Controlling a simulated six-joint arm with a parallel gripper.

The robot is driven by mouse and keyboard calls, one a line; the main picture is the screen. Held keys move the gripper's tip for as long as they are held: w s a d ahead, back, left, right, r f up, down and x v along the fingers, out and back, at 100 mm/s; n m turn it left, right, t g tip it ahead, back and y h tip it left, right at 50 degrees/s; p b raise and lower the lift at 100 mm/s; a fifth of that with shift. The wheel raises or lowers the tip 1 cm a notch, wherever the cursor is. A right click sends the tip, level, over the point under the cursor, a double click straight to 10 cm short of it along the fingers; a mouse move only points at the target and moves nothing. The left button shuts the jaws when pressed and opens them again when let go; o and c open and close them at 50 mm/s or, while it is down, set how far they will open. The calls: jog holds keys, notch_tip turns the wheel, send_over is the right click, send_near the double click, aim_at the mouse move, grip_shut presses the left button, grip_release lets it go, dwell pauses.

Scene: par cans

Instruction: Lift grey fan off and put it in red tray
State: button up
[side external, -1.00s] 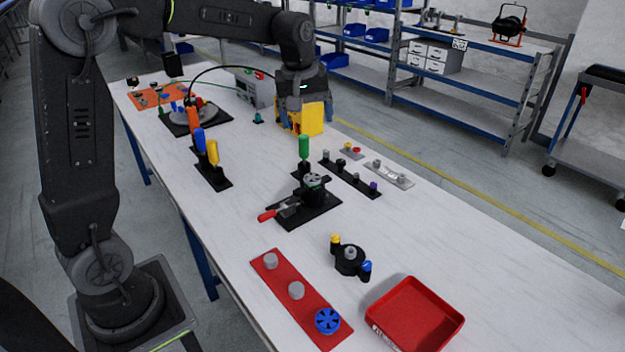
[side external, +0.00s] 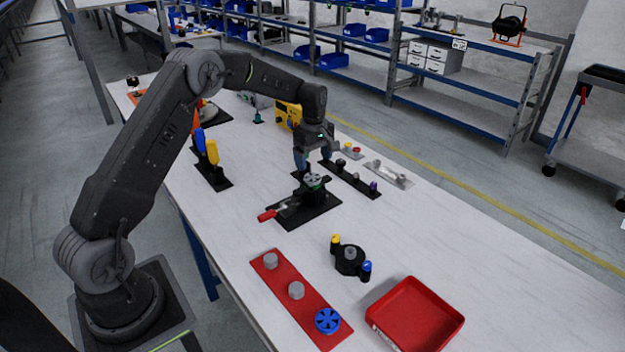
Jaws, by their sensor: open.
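A small grey, finned round part, which looks like the grey fan (side external: 314,180), sits on top of the black fixture (side external: 304,203) with a red-handled clamp (side external: 268,215). The red tray (side external: 440,313) stands empty at the front right of the table. My gripper (side external: 313,164) is open with nothing seen between its fingers. It points down just behind and above the fixture, close to the grey fan but apparently not around it. It hides the green-handled tool that stood there.
A red board (side external: 283,277) carries grey pegs and a blue fan (side external: 327,320). A black three-armed part (side external: 350,258) lies between the fixture and the tray. Upright blue and yellow handles (side external: 207,150) stand left of the fixture.

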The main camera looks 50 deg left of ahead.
aim_at(312, 177)
jog(key=shift+a+f, duration=0.15)
jog(key=shift+f, duration=1.45)
jog(key=shift+a+f, duration=0.15)
jog(key=shift+f, duration=1.45)
jog(key=c, duration=1)
